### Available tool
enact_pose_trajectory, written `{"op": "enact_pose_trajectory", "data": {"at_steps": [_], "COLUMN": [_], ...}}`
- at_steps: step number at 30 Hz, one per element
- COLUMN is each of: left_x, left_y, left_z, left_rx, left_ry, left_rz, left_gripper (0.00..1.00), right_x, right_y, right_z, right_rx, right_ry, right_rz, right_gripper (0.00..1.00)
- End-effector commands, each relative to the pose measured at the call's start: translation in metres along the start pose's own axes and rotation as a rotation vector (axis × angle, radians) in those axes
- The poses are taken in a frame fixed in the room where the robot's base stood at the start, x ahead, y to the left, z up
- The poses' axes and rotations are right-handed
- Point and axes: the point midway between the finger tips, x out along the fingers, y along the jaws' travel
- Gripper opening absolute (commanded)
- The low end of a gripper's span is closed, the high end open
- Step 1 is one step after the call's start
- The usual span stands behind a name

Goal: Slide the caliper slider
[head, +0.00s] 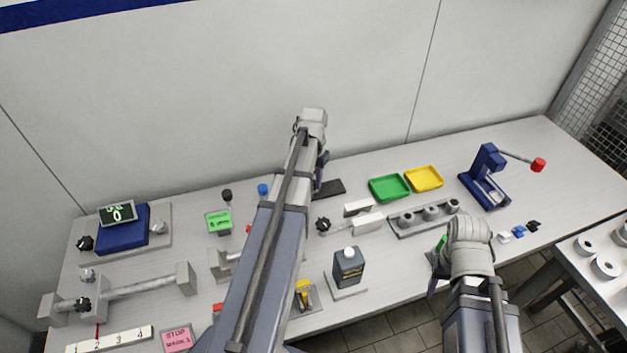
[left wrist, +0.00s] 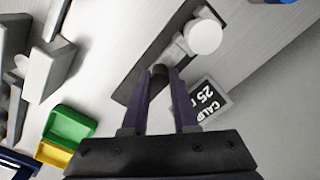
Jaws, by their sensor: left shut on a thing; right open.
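The caliper shows in the left wrist view as a long dark bar (left wrist: 135,86) with a grey piece and a round white part (left wrist: 203,37) toward its upper end. A small black knob (left wrist: 160,82) on it sits between the fingers of my left gripper (left wrist: 161,73), which is shut on it. In the head view my left gripper (head: 321,165) is at the back of the bench, and my arm hides much of the caliper. A black sign (left wrist: 208,102) reading "CALIP" and "25" stands beside it. My right gripper (head: 434,283) is open, low at the bench's front right, partly hidden by its arm.
Green (head: 389,188) and yellow (head: 424,179) trays lie right of the caliper. A blue press (head: 485,178) with a red knob stands farther right. A dark bottle (head: 348,267) and a holder with grey cylinders (head: 425,219) stand nearer. The back wall is close behind my left gripper.

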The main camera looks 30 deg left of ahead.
Motion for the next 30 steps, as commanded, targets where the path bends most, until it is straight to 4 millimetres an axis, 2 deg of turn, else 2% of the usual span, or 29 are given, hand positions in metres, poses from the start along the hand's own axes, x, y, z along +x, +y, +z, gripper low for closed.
{"op": "enact_pose_trajectory", "data": {"at_steps": [1, 5, 6, 30], "left_x": [0.0000, 0.0000, 0.0000, 0.0001], "left_y": [0.0000, 0.0000, 0.0000, 0.0000], "left_z": [0.0000, 0.0000, 0.0001, 0.0001], "left_rx": [0.000, 0.000, 0.000, 0.000], "left_ry": [0.000, 0.000, 0.000, 0.000], "left_rz": [0.000, 0.000, 0.000, 0.000], "left_gripper": [0.15, 0.01, 0.00, 0.00], "right_x": [0.0000, 0.0000, 0.0000, 0.0001], "right_y": [0.0000, 0.0000, 0.0000, 0.0000], "right_z": [0.0000, 0.0000, 0.0000, 0.0000], "right_rx": [0.000, 0.000, 0.000, 0.000], "right_ry": [0.000, 0.000, 0.000, 0.000], "right_rz": [0.000, 0.000, 0.000, 0.000], "right_gripper": [0.50, 0.50, 0.50, 0.50]}}
